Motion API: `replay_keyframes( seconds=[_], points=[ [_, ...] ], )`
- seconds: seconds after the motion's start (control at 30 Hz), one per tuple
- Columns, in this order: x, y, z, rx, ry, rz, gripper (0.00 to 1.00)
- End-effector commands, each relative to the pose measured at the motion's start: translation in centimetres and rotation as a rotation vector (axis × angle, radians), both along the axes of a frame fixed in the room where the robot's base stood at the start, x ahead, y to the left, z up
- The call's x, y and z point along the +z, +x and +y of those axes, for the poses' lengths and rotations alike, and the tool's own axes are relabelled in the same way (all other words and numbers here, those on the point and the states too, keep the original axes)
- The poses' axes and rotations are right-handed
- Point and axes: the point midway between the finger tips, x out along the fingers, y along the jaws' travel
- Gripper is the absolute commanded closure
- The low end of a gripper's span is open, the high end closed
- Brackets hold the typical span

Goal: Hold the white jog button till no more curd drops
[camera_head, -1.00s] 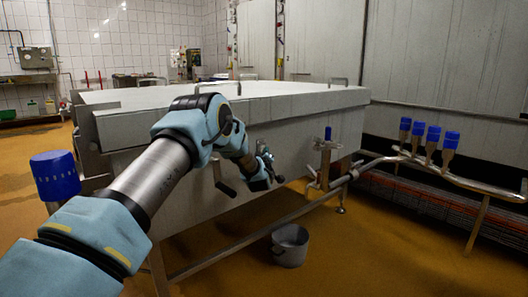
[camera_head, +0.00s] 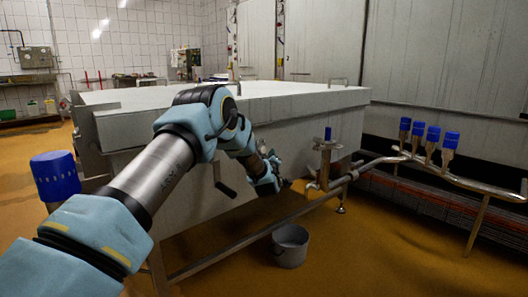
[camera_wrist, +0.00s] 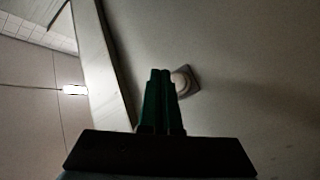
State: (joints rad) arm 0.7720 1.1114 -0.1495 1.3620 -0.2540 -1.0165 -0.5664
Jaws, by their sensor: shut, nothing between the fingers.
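The white jog button (camera_wrist: 181,81) shows in the wrist view as a pale round knob on a small grey plate, partly hidden behind my fingers. My gripper (camera_wrist: 160,75) is shut and empty, its green fingers together just left of the button's visible part. I cannot tell whether the fingertips touch the button. In the head view my gripper (camera_head: 280,186) is beside the front side of the large steel vat (camera_head: 310,129), and the button cannot be made out there. No curd is seen dropping.
A grey bucket (camera_head: 290,246) stands on the floor below the vat. A valve with a blue handle (camera_head: 327,134) and a pipe (camera_head: 375,165) with several blue-capped fittings are to the right. A blue-capped post (camera_head: 55,177) stands at left. Floor in front of the bucket is clear.

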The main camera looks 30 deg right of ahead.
Motion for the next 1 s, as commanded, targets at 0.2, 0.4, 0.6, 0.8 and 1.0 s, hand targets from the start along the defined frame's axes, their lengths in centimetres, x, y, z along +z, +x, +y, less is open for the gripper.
replay_keyframes(
  seconds=[0.2, 0.4, 0.6, 0.8, 1.0],
  points=[
    [-0.1, -2.2, -0.4, -0.002, 0.002, 0.001, 1.00],
    [0.0, -3.2, -0.6, -0.001, 0.001, 0.000, 1.00],
    [0.0, -3.3, -0.6, -0.001, 0.001, 0.000, 1.00],
    [0.0, -3.3, -0.6, -0.001, 0.001, 0.000, 1.00],
    [0.0, -3.3, -0.6, -0.001, 0.001, 0.000, 1.00]
  ],
)
